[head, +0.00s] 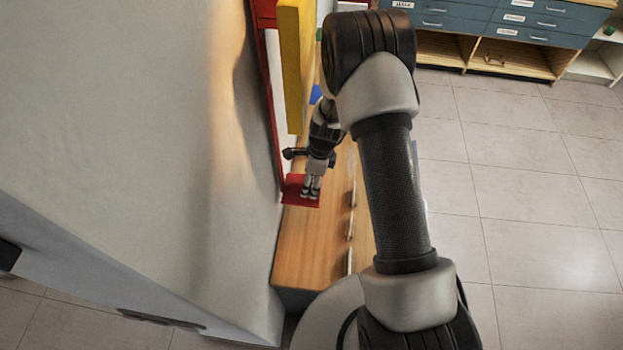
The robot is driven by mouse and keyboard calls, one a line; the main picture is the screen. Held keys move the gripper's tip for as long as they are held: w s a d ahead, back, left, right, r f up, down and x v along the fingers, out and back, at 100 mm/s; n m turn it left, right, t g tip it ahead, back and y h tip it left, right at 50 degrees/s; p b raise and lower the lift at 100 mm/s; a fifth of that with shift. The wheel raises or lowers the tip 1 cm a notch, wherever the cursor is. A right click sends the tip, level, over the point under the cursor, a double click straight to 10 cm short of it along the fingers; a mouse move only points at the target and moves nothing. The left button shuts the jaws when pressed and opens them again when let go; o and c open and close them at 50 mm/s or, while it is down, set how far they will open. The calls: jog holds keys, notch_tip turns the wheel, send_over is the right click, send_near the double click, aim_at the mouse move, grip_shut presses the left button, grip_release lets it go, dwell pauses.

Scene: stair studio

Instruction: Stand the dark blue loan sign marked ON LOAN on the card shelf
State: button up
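My gripper (311,193) points down over a small red ledge (294,187) beside the wall, above a wooden cabinet top. Its fingers look close together, but they are too small to show whether they are open or shut. I cannot make out a dark blue sign marked ON LOAN in or near them. A small bright blue patch (316,94) shows behind my arm; I cannot tell what it is. No label shows which surface is the card shelf; the red ledge may be part of it.
A yellow upright panel (296,65) and a red-edged white frame (274,90) stand along the wall (130,120). The wooden cabinet top (305,250) is bare in front. Blue drawers (480,20) stand at the back right. Open tiled floor (540,190) lies to the right.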

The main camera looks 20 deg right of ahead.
jog(key=shift+f, duration=0.15)
jog(key=o, duration=1)
jog(key=shift+r, duration=0.2)
jog(key=r, duration=0.4)
jog(key=d+r, duration=0.1)
jog(key=r, duration=0.6)
jog(key=shift+s+d+r, duration=0.3)
jog(key=shift+s, duration=0.05)
